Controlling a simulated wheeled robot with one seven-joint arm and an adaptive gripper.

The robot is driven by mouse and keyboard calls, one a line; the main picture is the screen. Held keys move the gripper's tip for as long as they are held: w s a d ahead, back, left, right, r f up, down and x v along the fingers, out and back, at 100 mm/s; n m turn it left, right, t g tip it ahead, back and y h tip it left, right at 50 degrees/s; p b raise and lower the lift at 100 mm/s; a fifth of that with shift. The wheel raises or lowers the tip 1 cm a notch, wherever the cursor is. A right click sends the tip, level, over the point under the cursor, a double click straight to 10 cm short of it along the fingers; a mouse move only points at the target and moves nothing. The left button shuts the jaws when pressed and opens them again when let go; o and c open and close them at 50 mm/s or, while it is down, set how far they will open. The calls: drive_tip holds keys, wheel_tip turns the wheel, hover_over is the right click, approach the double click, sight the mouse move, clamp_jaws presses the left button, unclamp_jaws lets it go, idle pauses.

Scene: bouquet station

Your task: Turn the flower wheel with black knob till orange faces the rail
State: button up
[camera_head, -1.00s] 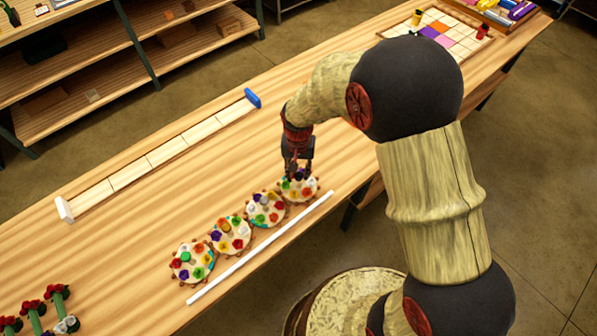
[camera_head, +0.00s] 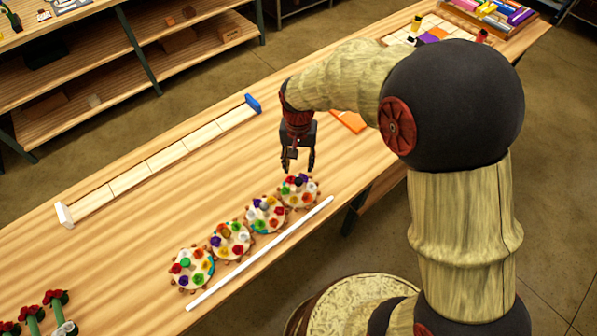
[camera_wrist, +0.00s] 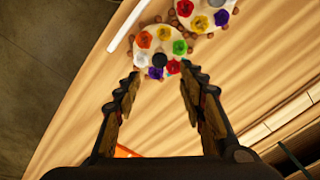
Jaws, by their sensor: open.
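The wheel with the black knob (camera_head: 299,190) is the rightmost of the row of round flower wheels, close to the white rail (camera_head: 262,252). The orange flower (camera_wrist: 145,40) is on the wheel's left side in the wrist view, the side toward the rail (camera_wrist: 127,25). My gripper (camera_head: 298,168) hangs above this wheel, apart from it. Its fingers are open and empty in the wrist view (camera_wrist: 158,80).
Other flower wheels (camera_head: 265,214) stand close beside it along the rail. A long pale strip with blue and white ends (camera_head: 160,160) lies across the table. An orange piece (camera_head: 349,121) lies behind my gripper. Bare tabletop lies between strip and wheels.

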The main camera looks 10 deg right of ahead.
wheel_tip(320, 180, up, 4)
drive_tip(key=shift+f, duration=0.2)
idle(0.6)
drive_tip(key=s+d+r+n+t+b, duration=0.1)
drive_tip(key=s+d+r+t+b, duration=0.1)
drive_tip(key=s+d+r, duration=0.4)
drive_tip(key=s+d+r+n+t+b, duration=0.1)
drive_tip(key=s+d+r+t+b, duration=0.2)
drive_tip(key=s+d+r, duration=0.4)
drive_tip(key=shift+s+d+t+b, duration=0.35)
drive_tip(key=shift+s+b, duration=0.4)
drive_tip(key=shift+s, duration=2.85)
